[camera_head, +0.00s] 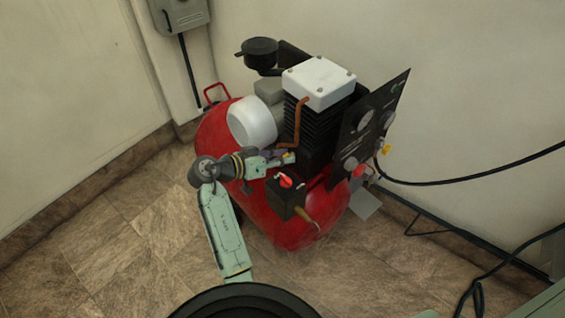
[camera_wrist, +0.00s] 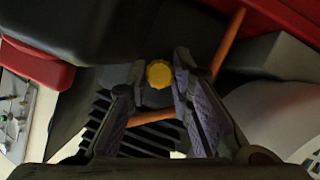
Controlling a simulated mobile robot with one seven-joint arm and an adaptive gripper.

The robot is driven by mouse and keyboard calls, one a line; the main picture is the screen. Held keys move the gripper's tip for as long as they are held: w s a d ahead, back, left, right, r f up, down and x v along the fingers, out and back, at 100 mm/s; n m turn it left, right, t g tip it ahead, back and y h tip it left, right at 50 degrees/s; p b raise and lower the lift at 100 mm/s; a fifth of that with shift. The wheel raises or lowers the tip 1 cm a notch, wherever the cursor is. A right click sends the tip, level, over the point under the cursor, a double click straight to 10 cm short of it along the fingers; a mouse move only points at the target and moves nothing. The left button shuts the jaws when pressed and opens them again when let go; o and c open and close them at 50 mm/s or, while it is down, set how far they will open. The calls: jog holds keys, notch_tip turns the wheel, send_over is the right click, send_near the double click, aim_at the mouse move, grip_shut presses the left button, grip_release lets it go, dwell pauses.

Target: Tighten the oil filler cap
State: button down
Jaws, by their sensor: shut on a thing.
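The oil filler cap is a small yellow knurled cap (camera_wrist: 159,74) in the middle of the wrist view, on the dark compressor body. My gripper (camera_wrist: 160,82) has one finger on each side of it and is shut on it. In the head view my gripper (camera_head: 283,158) reaches from the left to the base of the black finned pump (camera_head: 312,135). The cap's underside and seat are hidden, so I cannot tell how far it is screwed in.
The red compressor tank (camera_head: 216,130) stands near the wall corner. A black switch box with a red knob (camera_head: 286,181) is just below my gripper. A white round housing (camera_head: 252,123), a copper pipe (camera_head: 298,125) and a gauge panel (camera_head: 368,125) are close by. Floor at left is clear.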

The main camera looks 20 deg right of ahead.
jog(key=shift+m+t+b, duration=0.4)
jog(key=shift+b, duration=0.15)
jog(key=shift+y, duration=0.3)
jog(key=c, duration=1.4)
grip_release()
jog(key=shift+a, duration=0.1)
jog(key=v, duration=1.2)
